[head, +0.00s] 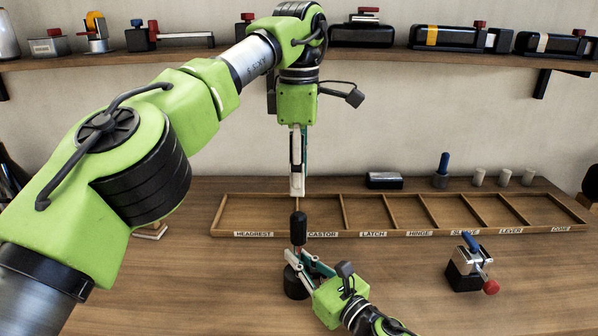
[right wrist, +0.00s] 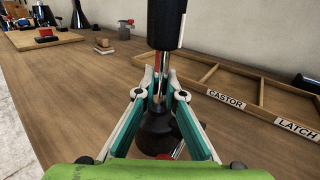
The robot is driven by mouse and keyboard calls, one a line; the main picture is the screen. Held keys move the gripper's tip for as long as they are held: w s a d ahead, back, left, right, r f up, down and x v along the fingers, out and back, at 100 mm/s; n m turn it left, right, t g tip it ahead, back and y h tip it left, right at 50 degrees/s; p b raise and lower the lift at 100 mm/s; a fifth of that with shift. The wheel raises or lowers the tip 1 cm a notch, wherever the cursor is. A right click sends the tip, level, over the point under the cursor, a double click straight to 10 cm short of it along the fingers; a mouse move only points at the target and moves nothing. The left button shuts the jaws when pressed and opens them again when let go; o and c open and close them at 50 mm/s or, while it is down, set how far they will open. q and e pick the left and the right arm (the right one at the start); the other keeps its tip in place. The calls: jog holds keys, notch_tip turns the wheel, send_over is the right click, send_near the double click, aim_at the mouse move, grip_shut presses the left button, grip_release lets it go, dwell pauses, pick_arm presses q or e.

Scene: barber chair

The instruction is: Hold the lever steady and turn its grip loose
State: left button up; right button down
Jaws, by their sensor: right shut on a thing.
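The lever stands upright on the table, with a black grip (head: 299,228) on top, a thin metal shaft (right wrist: 160,82) and a round black base (head: 296,284). The grip also shows at the top of the right wrist view (right wrist: 165,28). My right gripper (head: 298,258) is shut on the shaft, just below the grip; the fingers also show in the right wrist view (right wrist: 161,88). My left gripper (head: 297,194) points down above the grip, with a small gap between them. Its fingers are seen edge-on, so their opening is hidden.
A wooden tray (head: 409,235) with labelled compartments lies behind and to the right of the lever. Several parts line the back of the table and the shelf (head: 380,60).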

dwell(0.3)
jog(key=c, duration=2)
grip_release()
jog(key=shift+c, duration=0.2)
jog(key=shift+s, duration=0.1)
